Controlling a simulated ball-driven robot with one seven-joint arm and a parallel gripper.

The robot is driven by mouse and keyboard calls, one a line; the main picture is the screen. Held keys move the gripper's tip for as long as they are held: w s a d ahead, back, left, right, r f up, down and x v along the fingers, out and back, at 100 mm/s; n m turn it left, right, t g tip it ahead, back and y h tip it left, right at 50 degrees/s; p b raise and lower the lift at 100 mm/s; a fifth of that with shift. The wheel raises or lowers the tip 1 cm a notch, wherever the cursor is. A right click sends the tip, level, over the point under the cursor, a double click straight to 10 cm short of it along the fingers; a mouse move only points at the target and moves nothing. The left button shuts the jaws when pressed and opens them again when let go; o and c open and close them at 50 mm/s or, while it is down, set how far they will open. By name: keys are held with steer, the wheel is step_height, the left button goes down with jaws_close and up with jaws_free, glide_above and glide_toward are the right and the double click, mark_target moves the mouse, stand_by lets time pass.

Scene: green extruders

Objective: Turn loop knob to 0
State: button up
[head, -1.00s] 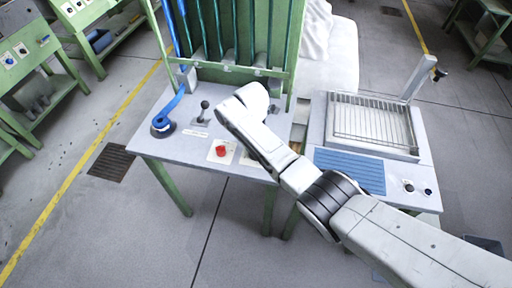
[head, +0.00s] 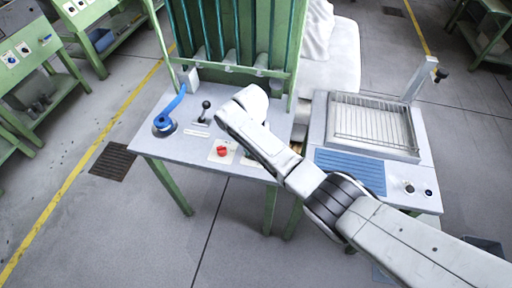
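A red knob (head: 222,151) sits on a pale plate at the front edge of the grey bench top. A black-topped lever (head: 204,109) stands behind it to the left. A round dark base with a blue curved piece (head: 165,123) is at the bench's left. I cannot read any labels, so I cannot tell which control is the loop knob. My white arm reaches in from the lower right, and its wrist is bent over the bench just right of the red knob. My gripper is hidden by the wrist, and part of the panel below it is covered.
A green frame with upright tubes (head: 232,35) rises at the back of the bench. To the right stands another bench with a wire rack (head: 372,127), a blue ribbed mat (head: 350,172) and small knobs (head: 409,187). The floor in front is clear.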

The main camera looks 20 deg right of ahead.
stand_by(0.4)
steer(key=o, duration=1)
steer(key=shift+o, duration=0.2)
step_height(320, 180, up, 11)
steer(key=shift+w+a, duration=0.2)
steer(key=shift+a, duration=0.15)
steer(key=shift+f, duration=0.1)
